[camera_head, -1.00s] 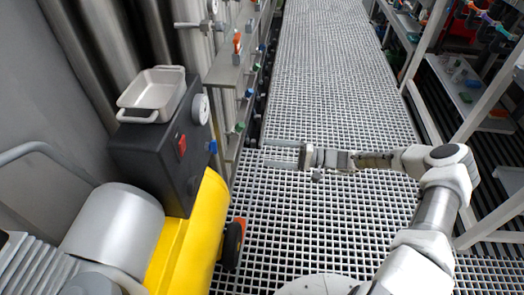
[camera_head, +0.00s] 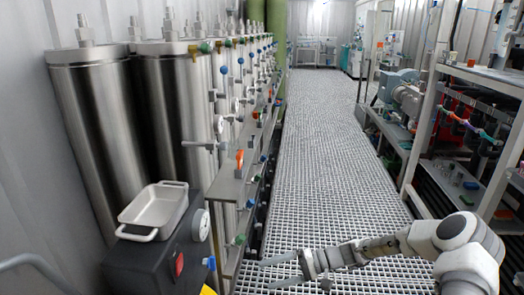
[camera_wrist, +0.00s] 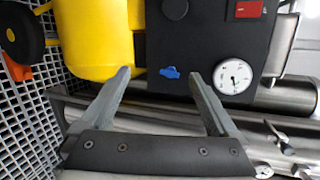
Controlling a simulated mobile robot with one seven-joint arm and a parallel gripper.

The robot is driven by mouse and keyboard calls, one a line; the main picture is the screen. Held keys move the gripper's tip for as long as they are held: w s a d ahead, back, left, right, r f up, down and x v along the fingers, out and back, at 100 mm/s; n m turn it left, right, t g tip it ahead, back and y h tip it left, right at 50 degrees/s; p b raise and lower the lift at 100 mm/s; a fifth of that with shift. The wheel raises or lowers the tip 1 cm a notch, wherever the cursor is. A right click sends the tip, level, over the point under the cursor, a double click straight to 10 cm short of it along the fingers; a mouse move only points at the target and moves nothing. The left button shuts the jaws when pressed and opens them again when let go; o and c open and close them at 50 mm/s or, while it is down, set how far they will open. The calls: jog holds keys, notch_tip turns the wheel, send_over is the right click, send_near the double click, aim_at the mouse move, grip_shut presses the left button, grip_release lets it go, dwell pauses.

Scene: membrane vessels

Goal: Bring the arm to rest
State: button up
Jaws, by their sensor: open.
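My gripper (camera_head: 280,272) is at the lower middle of the head view, at the end of my arm, which reaches in from the right above the grating floor. In the wrist view my gripper (camera_wrist: 158,82) shows its two grey fingers spread wide apart with nothing between them. Beyond the fingers are a black box (camera_wrist: 205,40) with a blue knob (camera_wrist: 170,72) and a white gauge (camera_wrist: 233,76). The fingers appear apart from these.
Steel vessels (camera_head: 95,130) and a valve panel (camera_head: 232,185) line the left. A white tray (camera_head: 154,208) sits on the black box. Shelving (camera_head: 420,130) stands at the right. The grating aisle (camera_head: 320,150) between is clear. A yellow body (camera_wrist: 95,35) is near the left finger.

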jog(key=s+d+r+n+t+h, duration=0.1)
jog(key=s+d+r+h, duration=0.2)
jog(key=s+r+h, duration=0.5)
jog(key=s+d+r+n+t+h, duration=0.1)
jog(key=s+d+r+h, duration=0.3)
jog(key=r, duration=0.8)
jog(key=s+d+r+m+t+h, duration=0.1)
jog(key=s+d+r+t, duration=0.1)
jog(key=s+r, duration=0.4)
jog(key=s+d+r+t+h, duration=0.1)
jog(key=s+r+t+h, duration=0.15)
jog(key=s, duration=0.55)
notch_tip(320, 180, up, 20)
jog(key=p, duration=1.9)
jog(key=shift+d+y, duration=0.15)
jog(key=shift+y, duration=0.3)
